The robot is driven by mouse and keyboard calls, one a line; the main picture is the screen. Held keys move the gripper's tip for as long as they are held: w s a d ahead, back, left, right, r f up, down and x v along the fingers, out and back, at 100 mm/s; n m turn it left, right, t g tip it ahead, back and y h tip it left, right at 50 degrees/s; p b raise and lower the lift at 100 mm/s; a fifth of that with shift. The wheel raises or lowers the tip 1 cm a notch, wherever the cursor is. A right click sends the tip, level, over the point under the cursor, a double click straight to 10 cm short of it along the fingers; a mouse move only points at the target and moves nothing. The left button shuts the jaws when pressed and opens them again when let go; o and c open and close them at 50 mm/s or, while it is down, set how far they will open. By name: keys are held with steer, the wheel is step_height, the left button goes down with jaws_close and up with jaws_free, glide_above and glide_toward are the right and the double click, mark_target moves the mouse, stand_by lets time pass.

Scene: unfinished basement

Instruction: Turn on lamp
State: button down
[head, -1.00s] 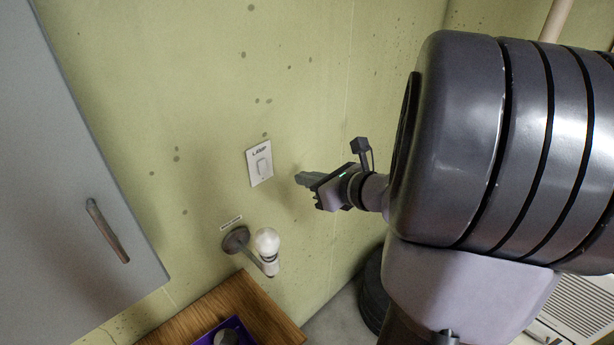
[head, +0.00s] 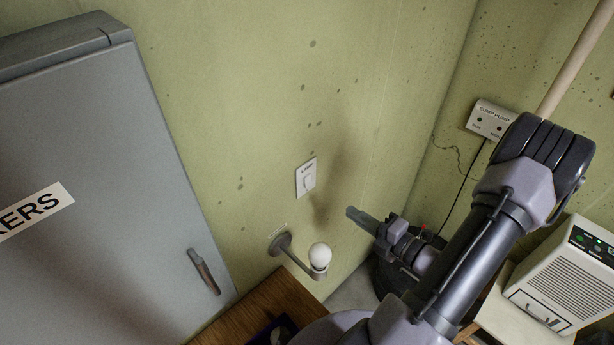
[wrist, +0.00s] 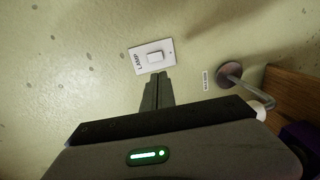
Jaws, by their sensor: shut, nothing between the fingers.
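A white wall switch labelled LAMP (head: 306,178) is on the green wall; it also shows in the wrist view (wrist: 153,57), with a raised rocker in its middle. Below it in the head view, a lamp with a round white bulb (head: 320,256) sticks out from the wall on a grey arm; the bulb looks unlit. My gripper (head: 352,213) is shut and empty, to the right of the switch and a little lower in the head view. In the wrist view the closed fingers (wrist: 156,78) point at the switch's lower edge; I cannot tell whether they touch it.
A grey cabinet (head: 90,190) with a handle stands at left. A wooden surface (head: 255,310) lies below the lamp. A sump pump box (head: 490,119) is on the right wall, and a white appliance (head: 565,275) stands at right. The wall around the switch is clear.

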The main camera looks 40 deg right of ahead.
mark_target(309, 185)
steer(key=shift+s+d+f, duration=0.1)
steer(key=shift+d, duration=0.05)
steer(key=w, duration=0.4)
steer(key=w+f, duration=0.1)
steer(key=w, duration=0.4)
steer(key=w+a+p, duration=0.1)
steer(key=w, duration=0.4)
steer(key=shift+a+f, duration=0.1)
steer(key=shift+f, duration=0.25)
